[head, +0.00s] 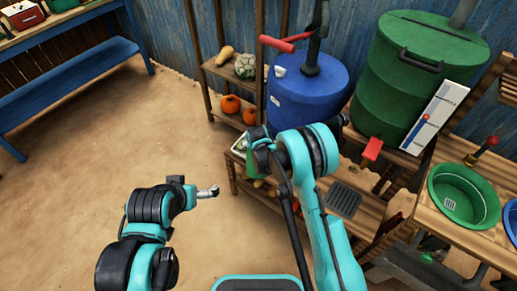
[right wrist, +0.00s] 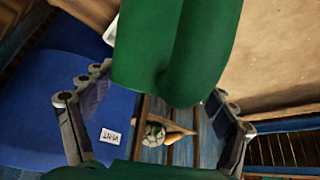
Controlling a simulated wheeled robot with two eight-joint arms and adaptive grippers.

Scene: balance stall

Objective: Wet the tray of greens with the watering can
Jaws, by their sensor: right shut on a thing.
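In the right wrist view a large smooth green body, apparently the watering can (right wrist: 175,50), fills the upper middle between the fingers. My right gripper (right wrist: 155,118) is shut on it; where the fingers touch is not clear.
A blue barrel (head: 305,98) and a green barrel (head: 415,80) stand behind. A wooden rack (head: 212,92) holds squash and pumpkins. A green basin (head: 461,196) sits on the right bench. A blue bench (head: 80,70) is at far left. The sandy floor at left is clear.

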